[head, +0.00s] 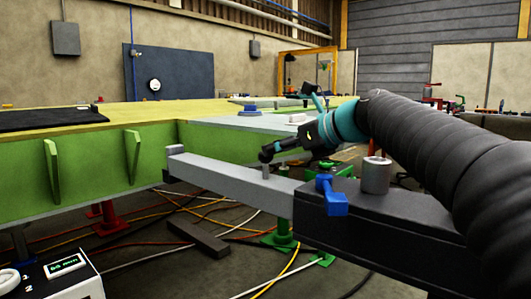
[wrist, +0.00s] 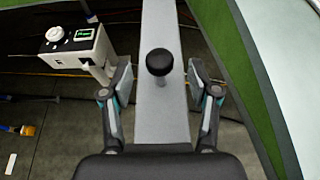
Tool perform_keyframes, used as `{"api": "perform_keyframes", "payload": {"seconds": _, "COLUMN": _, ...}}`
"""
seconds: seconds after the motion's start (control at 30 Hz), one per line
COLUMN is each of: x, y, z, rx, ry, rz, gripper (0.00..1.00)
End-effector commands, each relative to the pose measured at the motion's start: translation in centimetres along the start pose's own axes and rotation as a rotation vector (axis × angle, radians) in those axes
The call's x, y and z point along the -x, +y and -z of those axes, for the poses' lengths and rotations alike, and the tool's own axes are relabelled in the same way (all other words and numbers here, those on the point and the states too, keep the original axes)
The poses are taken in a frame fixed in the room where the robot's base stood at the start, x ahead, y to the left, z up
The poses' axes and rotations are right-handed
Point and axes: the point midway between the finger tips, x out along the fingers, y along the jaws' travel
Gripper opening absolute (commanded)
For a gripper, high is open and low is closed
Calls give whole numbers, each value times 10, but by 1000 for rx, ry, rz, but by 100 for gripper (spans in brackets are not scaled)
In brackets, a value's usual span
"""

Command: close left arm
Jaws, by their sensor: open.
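The jig arm is a grey square beam (head: 225,181) that runs out from a dark housing (head: 375,222). Its far end, with a pale block, shows close to the green wing side (head: 90,175); I cannot tell whether they touch. A short upright post (head: 265,171) stands on the beam. In the wrist view the beam (wrist: 161,120) runs up the middle, with the post's round black knob (wrist: 159,62) on it. My gripper (wrist: 160,82) is open above the beam, its fingers apart on either side, the knob slightly beyond the fingertips. In the head view my gripper (head: 270,152) is by the post's top.
A blue clamp handle (head: 330,195) and a grey cylinder (head: 376,175) sit on the housing. A white box with a display (head: 62,272) stands at the lower left; it also shows in the wrist view (wrist: 77,48). Cables and a dark bar (head: 198,239) lie on the floor.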

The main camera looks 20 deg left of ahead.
Motion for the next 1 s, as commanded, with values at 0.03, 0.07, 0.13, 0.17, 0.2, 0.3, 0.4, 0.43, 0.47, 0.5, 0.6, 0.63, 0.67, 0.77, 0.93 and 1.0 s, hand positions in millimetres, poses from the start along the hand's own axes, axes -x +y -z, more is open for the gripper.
{"api": "perform_keyframes", "payload": {"seconds": 0.03, "x": -11, "y": 1, "z": 0, "rx": 0, "ry": 2, "rz": -4, "gripper": 61}}
{"api": "perform_keyframes", "payload": {"seconds": 0.07, "x": -15, "y": 1, "z": 0, "rx": 0, "ry": 1, "rz": -3, "gripper": 61}}
{"api": "perform_keyframes", "payload": {"seconds": 0.13, "x": -26, "y": 2, "z": 0, "rx": 0, "ry": 2, "rz": -5, "gripper": 61}}
{"api": "perform_keyframes", "payload": {"seconds": 0.17, "x": -30, "y": 1, "z": 0, "rx": 0, "ry": 2, "rz": -4, "gripper": 61}}
{"api": "perform_keyframes", "payload": {"seconds": 0.2, "x": -34, "y": 1, "z": 0, "rx": 0, "ry": 2, "rz": -3, "gripper": 61}}
{"api": "perform_keyframes", "payload": {"seconds": 0.3, "x": -43, "y": 2, "z": 0, "rx": 1, "ry": 1, "rz": -3, "gripper": 61}}
{"api": "perform_keyframes", "payload": {"seconds": 0.4, "x": -48, "y": 1, "z": 0, "rx": 1, "ry": 1, "rz": -2, "gripper": 61}}
{"api": "perform_keyframes", "payload": {"seconds": 0.43, "x": -48, "y": 1, "z": 0, "rx": 1, "ry": 1, "rz": -2, "gripper": 61}}
{"api": "perform_keyframes", "payload": {"seconds": 0.47, "x": -49, "y": 1, "z": 0, "rx": 1, "ry": 1, "rz": -2, "gripper": 61}}
{"api": "perform_keyframes", "payload": {"seconds": 0.5, "x": -49, "y": 1, "z": 0, "rx": 1, "ry": 1, "rz": -1, "gripper": 61}}
{"api": "perform_keyframes", "payload": {"seconds": 0.6, "x": -49, "y": 1, "z": 0, "rx": 1, "ry": 1, "rz": -1, "gripper": 61}}
{"api": "perform_keyframes", "payload": {"seconds": 0.63, "x": -49, "y": 1, "z": 0, "rx": 0, "ry": 1, "rz": -1, "gripper": 61}}
{"api": "perform_keyframes", "payload": {"seconds": 0.67, "x": -49, "y": 1, "z": 0, "rx": 1, "ry": 1, "rz": -1, "gripper": 61}}
{"api": "perform_keyframes", "payload": {"seconds": 0.77, "x": -49, "y": 1, "z": 0, "rx": 0, "ry": 1, "rz": -1, "gripper": 48}}
{"api": "perform_keyframes", "payload": {"seconds": 0.93, "x": -49, "y": 1, "z": 0, "rx": 0, "ry": 1, "rz": -1, "gripper": 6}}
{"api": "perform_keyframes", "payload": {"seconds": 1.0, "x": -49, "y": 1, "z": 0, "rx": 0, "ry": 1, "rz": -1, "gripper": 0}}
